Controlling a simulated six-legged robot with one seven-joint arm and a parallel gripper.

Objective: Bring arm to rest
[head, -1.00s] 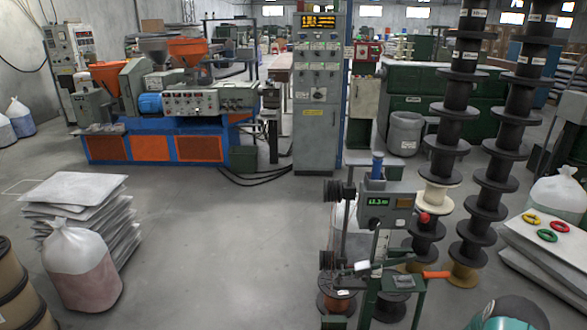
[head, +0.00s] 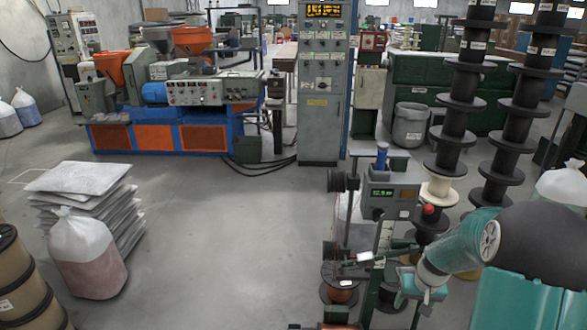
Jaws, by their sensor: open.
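My teal and grey arm (head: 462,248) reaches in from the lower right. My gripper (head: 428,297) is at its lower left end, pointing down and small in the picture. It is open, and I see nothing held in it. It is in front of the winding machine with a green display (head: 392,195), close to its lower frame. I cannot tell whether it touches anything. A copper-wound spool (head: 340,284) sits at the machine's lower left, left of my gripper.
Tall stacks of black spools (head: 465,80) stand behind my arm. A blue and orange extruder (head: 205,138) and a grey control cabinet (head: 318,120) stand at the back. Stacked sacks (head: 85,190) and a pinkish bag (head: 85,255) are at left. The middle floor (head: 230,230) is clear.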

